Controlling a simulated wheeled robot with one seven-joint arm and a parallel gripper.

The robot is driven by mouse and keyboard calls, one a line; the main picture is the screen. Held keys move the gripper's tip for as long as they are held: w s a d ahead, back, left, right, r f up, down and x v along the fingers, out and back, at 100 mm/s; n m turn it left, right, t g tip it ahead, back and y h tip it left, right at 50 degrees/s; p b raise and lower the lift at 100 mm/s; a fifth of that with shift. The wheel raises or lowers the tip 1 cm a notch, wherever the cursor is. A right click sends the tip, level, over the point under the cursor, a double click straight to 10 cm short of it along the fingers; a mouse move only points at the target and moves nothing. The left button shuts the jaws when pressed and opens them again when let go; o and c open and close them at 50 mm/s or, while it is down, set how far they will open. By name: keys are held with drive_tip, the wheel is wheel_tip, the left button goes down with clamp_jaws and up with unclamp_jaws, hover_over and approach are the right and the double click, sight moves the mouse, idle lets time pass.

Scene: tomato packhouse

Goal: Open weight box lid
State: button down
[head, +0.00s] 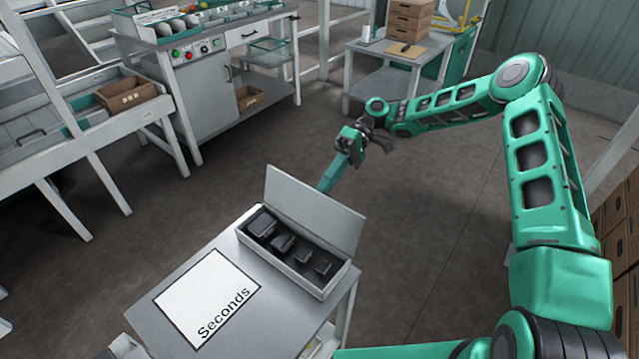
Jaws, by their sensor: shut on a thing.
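The weight box (310,282) is a pale grey, long box on the grey table. Its lid (313,215) stands raised along the box's far side. Several dark weights (283,243) of differing sizes sit in a row inside the open box. My gripper (324,187) reaches down from behind the lid to its upper edge and is shut on the lid there. The fingertips are partly hidden by the lid, so the exact hold is hard to see.
A white sheet marked "Seconds" (207,297) lies on the table (172,279) left of the box. A grey sorting machine (199,95) stands at the back left. A bench with stacked brown crates (409,20) stands behind my arm. Open floor lies between.

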drive_tip(key=shift+s+d+f, duration=0.1)
drive_tip(key=shift+s+f, duration=0.1)
drive_tip(key=shift+f, duration=0.2)
drive_tip(key=c, duration=1.9)
unclamp_jaws()
drive_tip(key=shift+w+r, duration=0.1)
drive_tip(key=shift+w, duration=0.1)
drive_tip(key=v, duration=1)
drive_tip(key=shift+w+d, duration=0.2)
drive_tip(key=shift+w, duration=0.1)
drive_tip(key=shift+r, duration=0.1)
